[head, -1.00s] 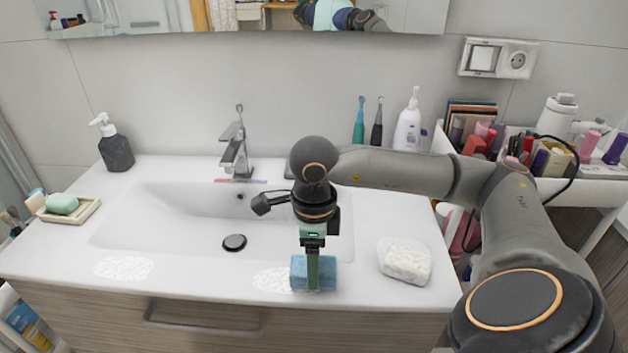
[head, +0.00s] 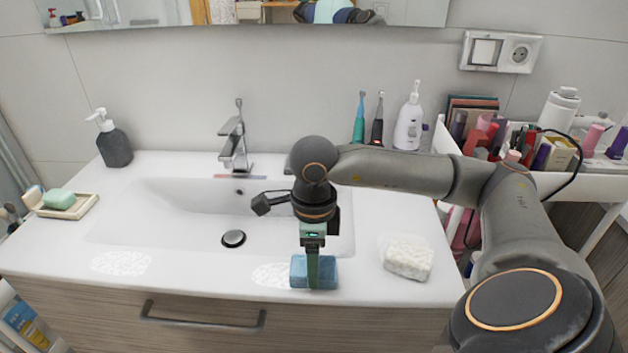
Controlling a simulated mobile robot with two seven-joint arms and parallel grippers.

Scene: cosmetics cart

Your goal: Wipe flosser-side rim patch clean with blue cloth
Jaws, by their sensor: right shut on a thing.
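My right gripper (head: 313,262) points down at the front rim of the white sink counter and is shut on the blue cloth (head: 299,271). The cloth is a folded blue block low over the rim; I cannot tell whether it presses on the surface. A white speckled patch (head: 270,275) on the rim shows just left of the cloth, and the cloth may hide its right part. Another speckled patch (head: 121,263) lies on the front rim at the left. My left gripper is not in view.
A white textured block (head: 408,260) lies on the counter to the right of the cloth. The basin with its drain (head: 233,239) and faucet (head: 236,145) is behind. A soap dish (head: 85,210) and dark dispenser (head: 114,148) stand left. A loaded cart (head: 585,185) stands right.

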